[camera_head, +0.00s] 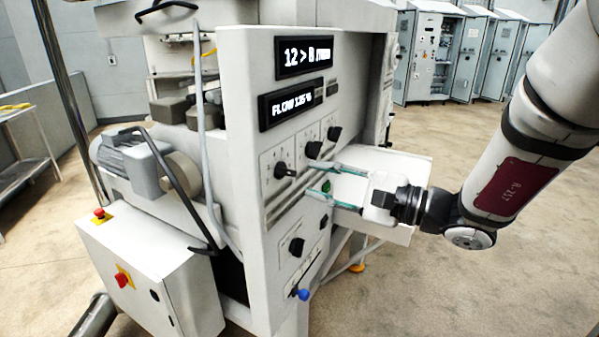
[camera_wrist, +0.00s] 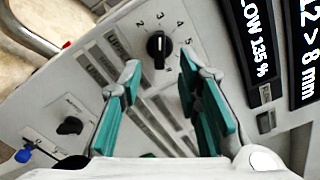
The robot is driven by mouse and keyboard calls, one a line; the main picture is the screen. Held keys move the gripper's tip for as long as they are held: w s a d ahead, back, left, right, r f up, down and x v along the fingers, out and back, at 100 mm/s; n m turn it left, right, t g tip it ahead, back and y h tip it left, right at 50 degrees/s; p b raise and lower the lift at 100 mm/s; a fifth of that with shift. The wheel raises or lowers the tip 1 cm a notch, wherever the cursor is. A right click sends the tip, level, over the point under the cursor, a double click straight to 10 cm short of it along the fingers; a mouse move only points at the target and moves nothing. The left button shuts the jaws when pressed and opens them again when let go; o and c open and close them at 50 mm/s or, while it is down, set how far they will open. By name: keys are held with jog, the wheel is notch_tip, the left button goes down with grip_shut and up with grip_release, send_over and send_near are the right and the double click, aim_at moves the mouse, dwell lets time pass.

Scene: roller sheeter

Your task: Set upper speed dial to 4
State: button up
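My gripper (camera_head: 328,181) is open and empty, with its two green-lined fingers pointing at the white control panel (camera_head: 262,225). In the wrist view my gripper (camera_wrist: 160,72) has its fingers spread to either side of a black dial (camera_wrist: 158,48) with numbers around it, including 3, 4 and 5. The fingers do not appear to touch it. In the head view, three black dials stand in a slanting row: a left one (camera_head: 283,170), a middle one (camera_head: 313,149) and a right one (camera_head: 334,133). Their labels are too small to read, so I cannot tell which is the upper speed dial.
Two displays (camera_head: 303,56) sit above the dials. A green button (camera_head: 326,187) is beside the lower finger. Below are another black knob (camera_head: 297,247) and a blue-tipped lever (camera_head: 303,294). A white shelf (camera_head: 395,165) juts out behind my gripper. Open floor lies to the right.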

aim_at(292, 174)
jog(key=shift+p+x, duration=0.35)
jog(key=shift+x, duration=2.25)
grip_shut()
